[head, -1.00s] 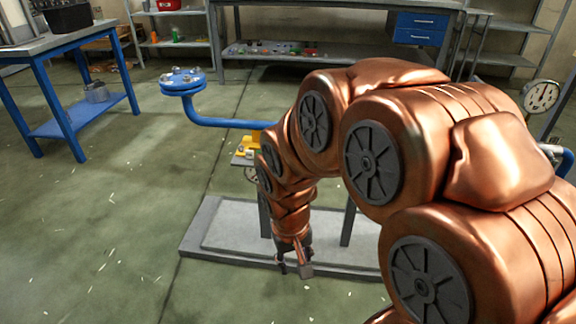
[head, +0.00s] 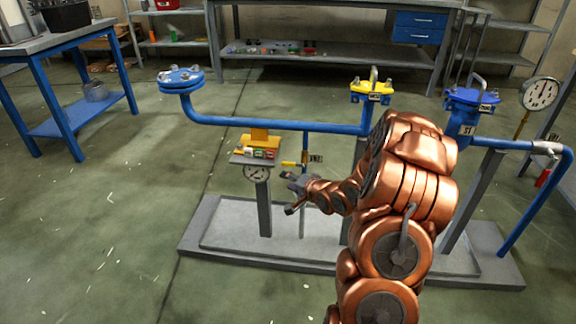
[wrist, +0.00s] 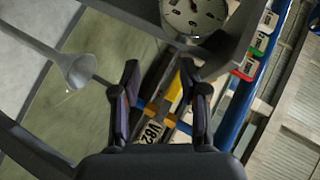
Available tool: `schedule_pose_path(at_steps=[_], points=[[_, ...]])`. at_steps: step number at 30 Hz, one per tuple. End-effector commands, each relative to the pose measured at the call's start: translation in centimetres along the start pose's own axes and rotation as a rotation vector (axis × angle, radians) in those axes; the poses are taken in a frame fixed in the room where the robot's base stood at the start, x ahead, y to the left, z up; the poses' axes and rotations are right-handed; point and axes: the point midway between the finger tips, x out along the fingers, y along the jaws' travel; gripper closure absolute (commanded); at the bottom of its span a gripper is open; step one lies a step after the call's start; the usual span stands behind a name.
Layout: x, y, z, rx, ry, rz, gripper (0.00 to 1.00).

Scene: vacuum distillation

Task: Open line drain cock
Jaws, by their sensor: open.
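The line drain cock (head: 304,160) is a small valve on a thin drop pipe below the blue pipe, with a yellow lever (head: 290,164) pointing left and a tag (head: 316,159) to its right. The yellow lever (wrist: 173,92) also shows in the wrist view, between and beyond my fingers, along with the tag (wrist: 152,131). My gripper (head: 287,192) is open, just below and in front of the lever in the head view. In the wrist view my gripper (wrist: 160,78) has its fingers apart with nothing visibly held. Contact with the lever cannot be told.
The blue pipe (head: 240,123) runs above. A small shelf (head: 252,160) with coloured items and a gauge (head: 256,173) stand left of the cock. A yellow-topped valve (head: 371,91), a red lever (head: 543,178) and a dial gauge (head: 540,94) stand right. Floor at left is clear.

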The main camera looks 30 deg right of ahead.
Motion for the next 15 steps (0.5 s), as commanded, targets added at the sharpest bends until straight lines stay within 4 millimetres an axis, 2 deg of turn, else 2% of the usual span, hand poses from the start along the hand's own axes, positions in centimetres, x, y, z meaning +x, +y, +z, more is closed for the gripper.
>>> schedule_pose_path(at_steps=[2,6,15], points=[[-0.1,0.7,-1.1,0.097,0.024,-0.088,0.56],[-0.9,0.7,-2.5,0.236,0.048,-0.237,0.56],[-2.0,0.4,-3.8,0.355,0.061,-0.375,0.56]])
